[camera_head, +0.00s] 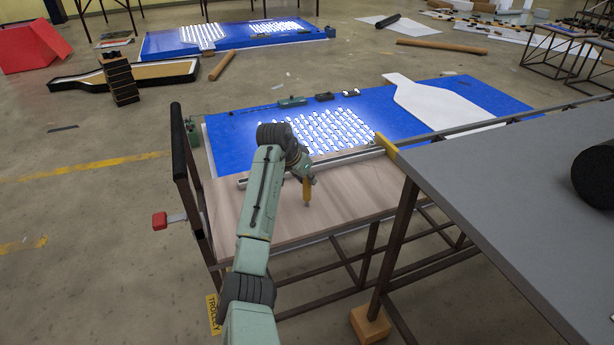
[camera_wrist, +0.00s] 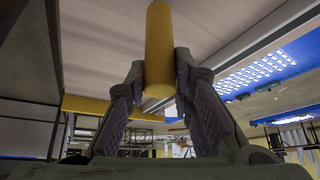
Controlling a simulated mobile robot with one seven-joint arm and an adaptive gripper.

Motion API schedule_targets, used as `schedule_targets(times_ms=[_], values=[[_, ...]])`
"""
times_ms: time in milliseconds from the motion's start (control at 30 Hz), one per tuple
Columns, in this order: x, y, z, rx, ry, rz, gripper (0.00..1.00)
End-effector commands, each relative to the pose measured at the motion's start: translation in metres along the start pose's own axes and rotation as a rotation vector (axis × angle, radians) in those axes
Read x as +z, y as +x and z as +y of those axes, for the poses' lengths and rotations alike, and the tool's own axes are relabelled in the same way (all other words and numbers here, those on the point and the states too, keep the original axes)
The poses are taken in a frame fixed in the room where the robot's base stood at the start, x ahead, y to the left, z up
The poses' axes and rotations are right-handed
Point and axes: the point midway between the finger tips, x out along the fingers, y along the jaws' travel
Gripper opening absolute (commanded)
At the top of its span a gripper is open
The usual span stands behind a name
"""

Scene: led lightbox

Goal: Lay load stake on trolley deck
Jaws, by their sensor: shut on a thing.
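The load stake, a yellow cylinder (camera_head: 307,191), is in my gripper (camera_head: 305,178) over the trolley deck. In the wrist view the stake (camera_wrist: 158,38) stands out past the two fingertips of my gripper (camera_wrist: 162,80), which are closed on its sides. In the head view it points down, nearly upright, with its lower end close to the deck; I cannot tell whether it touches. The trolley deck (camera_head: 345,202) is a pale wood board, which also shows in the wrist view (camera_wrist: 100,45). My arm covers part of its left side.
A metal rail (camera_head: 335,160) runs along the deck's far edge, with a yellow piece (camera_head: 387,148) near its right end. A grey table (camera_head: 510,190) bounds the right. The near deck is bare.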

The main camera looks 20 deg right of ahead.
Motion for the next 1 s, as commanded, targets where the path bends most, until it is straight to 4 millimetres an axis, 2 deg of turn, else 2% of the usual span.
schedule_targets(times_ms=[300,667,767,1000], values=[[0.0,0.0,0.0,0.001,0.0,0.0,0.42],[-0.002,-0.004,0.0,0.0,0.0,0.0,0.42],[-0.002,-0.014,0.0,-0.001,0.0,0.002,0.42],[-0.001,-0.065,-0.001,-0.003,0.001,0.003,0.42]])
